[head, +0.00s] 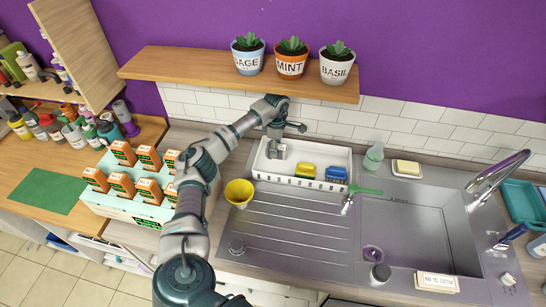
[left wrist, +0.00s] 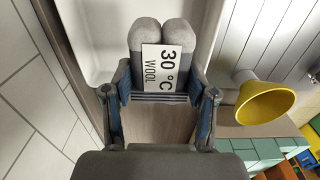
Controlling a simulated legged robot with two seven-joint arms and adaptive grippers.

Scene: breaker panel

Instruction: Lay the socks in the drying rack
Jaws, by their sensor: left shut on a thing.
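My left gripper (head: 277,134) is over the left end of the white tray-like rack (head: 344,166) at the back of the counter. It is shut on a grey pair of socks (left wrist: 160,36), whose label reads "30 °C WOOL". In the left wrist view the fingers (left wrist: 161,98) grip both sides near the dark striped end, and the socks lie within the white rack walls (left wrist: 92,40). I cannot tell if they touch the rack floor. A yellow bundle (head: 305,171) and a blue bundle (head: 336,173) sit in the rack, to the right. My right gripper is out of view.
The sink (head: 420,235), a tap (head: 497,170) and a "60 °C" labelled item (head: 437,283) are on the right. A shelf (head: 200,66) with potted plants hangs above.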

